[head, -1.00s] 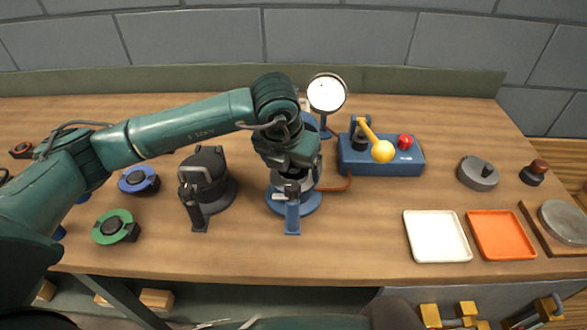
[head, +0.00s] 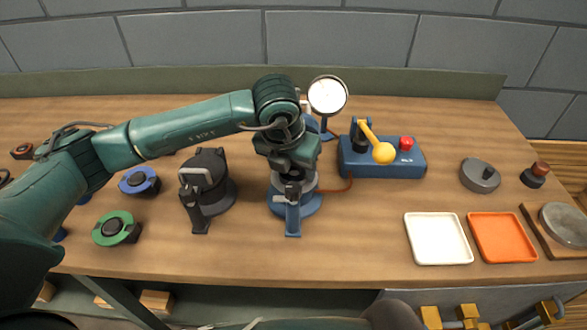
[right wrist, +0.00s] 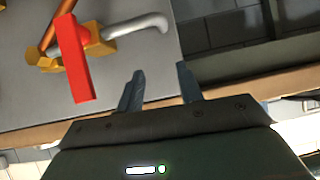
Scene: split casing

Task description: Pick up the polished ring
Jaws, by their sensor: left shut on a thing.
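My left gripper (head: 293,172) is over the blue round fixture (head: 305,206) in the middle of the bench, pointing down. A shiny grey rim, which looks like the polished ring (head: 308,182), shows just under the gripper, inside the fixture. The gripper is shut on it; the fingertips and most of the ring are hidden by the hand. I cannot tell whether the ring is clear of its seat. My right gripper (right wrist: 160,84) is open and empty in the right wrist view, with its two fingers apart, away from the fixture.
A dark fixture (head: 214,195) stands just left of the blue one. A dial gauge (head: 327,96) stands behind it. A blue box with a yellow-knobbed lever (head: 383,153) is to the right. White (head: 437,238) and orange (head: 502,237) trays lie at front right. Bare bench lies between.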

